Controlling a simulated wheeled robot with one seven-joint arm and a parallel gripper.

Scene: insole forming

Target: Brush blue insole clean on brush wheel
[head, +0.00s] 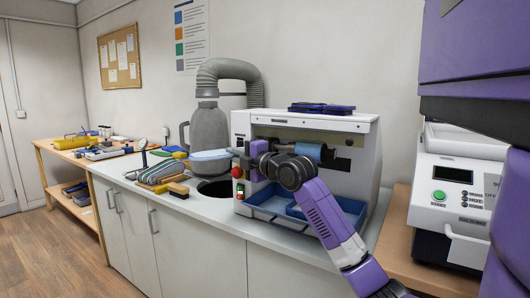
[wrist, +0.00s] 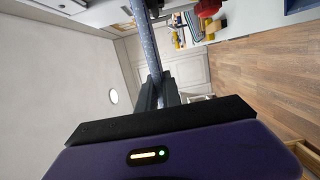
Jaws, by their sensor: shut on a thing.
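My gripper (head: 236,155) is shut on a pale blue insole (head: 209,156), which sticks out to the left of the fingers in the head view. In the wrist view the fingers (wrist: 157,92) pinch the speckled grey-blue insole (wrist: 147,45), seen nearly edge-on. The insole is in front of the grey dust collector and above a dark round opening (head: 217,188) in the counter. The white machine (head: 300,122) stands to its right, with a blue roller (head: 308,151) inside. My arm crosses the machine's front and hides part of the interior, so the brush wheel is not clearly identifiable.
The grey dust collector (head: 208,126) with its hose stands behind the insole. A striped stack (head: 163,171) and a brush (head: 179,190) lie on the counter at left. Dark blue pieces (head: 322,108) lie on the machine top. Blue trays (head: 268,205) sit in its base.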

